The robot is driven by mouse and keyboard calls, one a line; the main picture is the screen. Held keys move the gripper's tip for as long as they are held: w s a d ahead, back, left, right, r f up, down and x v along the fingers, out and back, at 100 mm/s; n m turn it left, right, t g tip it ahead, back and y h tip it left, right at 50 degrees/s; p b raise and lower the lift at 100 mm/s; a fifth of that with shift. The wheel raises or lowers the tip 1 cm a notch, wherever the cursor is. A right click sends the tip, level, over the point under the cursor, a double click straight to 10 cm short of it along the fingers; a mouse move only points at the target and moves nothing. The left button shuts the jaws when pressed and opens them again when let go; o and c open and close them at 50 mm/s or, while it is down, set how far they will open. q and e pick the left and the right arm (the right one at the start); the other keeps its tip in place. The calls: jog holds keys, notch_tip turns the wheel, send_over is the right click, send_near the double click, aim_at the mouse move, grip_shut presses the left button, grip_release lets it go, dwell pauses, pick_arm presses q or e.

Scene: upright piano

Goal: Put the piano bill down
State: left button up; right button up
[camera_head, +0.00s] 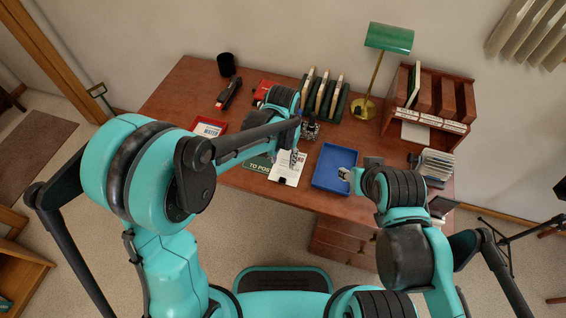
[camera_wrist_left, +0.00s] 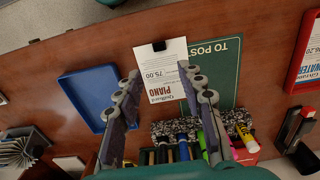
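The piano bill (camera_head: 288,168) is a white sheet with a black clip at its near edge. In the left wrist view the bill (camera_wrist_left: 163,72) reads PIANO 75.00. It overlaps one side of the green TO POST mat (camera_wrist_left: 213,72), which shows in the head view (camera_head: 258,163) too. My left gripper (camera_head: 295,158) is over the bill's far end. In the wrist view its fingers (camera_wrist_left: 162,78) are spread apart, with the bill seen between and beyond them. Whether they touch it I cannot tell. My right gripper (camera_head: 346,174) is at the blue tray's right edge; its fingers are too small to read.
An empty blue tray (camera_head: 334,167) lies right of the bill. A red-edged WATER bill holder (camera_head: 209,128) is on the left. A pen pot (camera_head: 311,127), upright files (camera_head: 322,95), a green lamp (camera_head: 389,38) and a wooden rack (camera_head: 430,100) stand behind.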

pick_arm(q)
jog(key=s+a+r+n+t, duration=0.1)
jog(key=s+a+r+t, duration=0.2)
jog(key=s+a+r, duration=0.3)
jog(key=s+a+r+n+t, duration=0.2)
jog(key=s+a+r+t, duration=0.2)
jog(key=a, duration=0.7)
notch_tip(320, 180, up, 3)
jog(key=shift+s+a+f+n, duration=0.15)
jog(key=shift+s+a+n, duration=0.2)
jog(key=shift+s, duration=0.7)
